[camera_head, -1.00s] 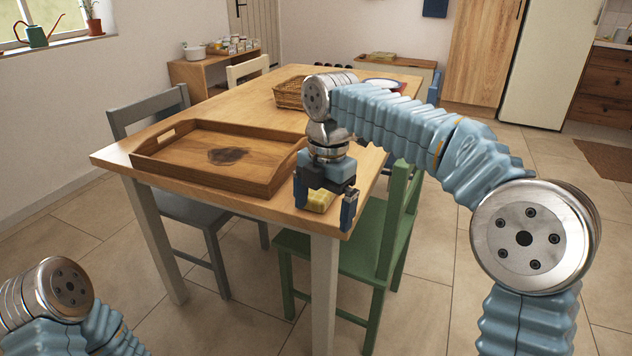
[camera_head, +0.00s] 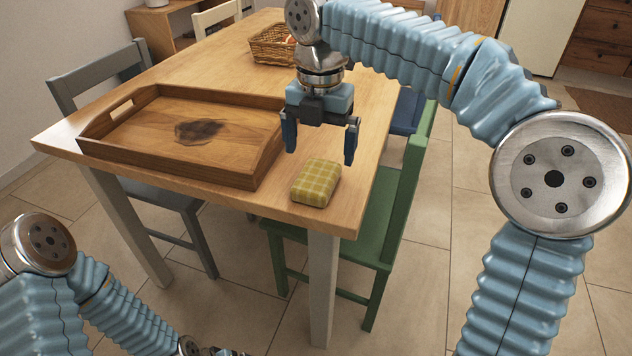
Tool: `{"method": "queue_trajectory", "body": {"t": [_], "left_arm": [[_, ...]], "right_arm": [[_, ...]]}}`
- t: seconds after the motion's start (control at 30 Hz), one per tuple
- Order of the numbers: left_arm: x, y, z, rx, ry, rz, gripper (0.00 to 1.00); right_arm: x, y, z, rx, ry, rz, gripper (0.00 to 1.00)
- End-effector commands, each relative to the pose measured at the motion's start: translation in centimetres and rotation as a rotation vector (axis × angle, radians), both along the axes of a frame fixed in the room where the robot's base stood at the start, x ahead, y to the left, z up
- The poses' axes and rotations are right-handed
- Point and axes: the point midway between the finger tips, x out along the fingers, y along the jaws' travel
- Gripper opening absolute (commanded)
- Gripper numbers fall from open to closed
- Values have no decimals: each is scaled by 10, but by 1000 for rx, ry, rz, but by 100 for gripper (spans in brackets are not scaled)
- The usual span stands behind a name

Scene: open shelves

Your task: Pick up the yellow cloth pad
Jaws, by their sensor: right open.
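The yellow checked cloth pad (camera_head: 316,183) lies on the wooden table near its front right corner, right of the tray. My right gripper (camera_head: 320,147) is open and empty, its fingers pointing down. In the picture its fingertips show just above and behind the pad, apart from it, and the whole pad is visible. How high they are over the table is hard to tell. Of my left arm, the lower left shows links and a small dark part of the gripper (camera_head: 228,352) at the bottom edge; its fingers are cut off.
A wooden tray (camera_head: 135,165) with a dark stain stands left of the pad on the table (camera_head: 228,75). A wicker basket (camera_head: 270,46) is farther back. A green chair (camera_head: 405,190) is at the right side, a grey chair (camera_head: 95,75) at the left.

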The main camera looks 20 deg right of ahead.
Motion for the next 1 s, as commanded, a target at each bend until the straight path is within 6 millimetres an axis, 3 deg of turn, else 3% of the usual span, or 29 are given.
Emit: {"method": "queue_trajectory", "body": {"t": [0.5,0.77,1.0], "left_arm": [[0,1,-11,1,-1,3,100],[0,1,-10,1,-1,3,100],[0,1,-10,1,-1,3,100]], "right_arm": [[0,4,-62,1,1,0,100],[0,5,-65,2,-1,-1,100],[0,5,-65,1,-1,-1,63]]}}
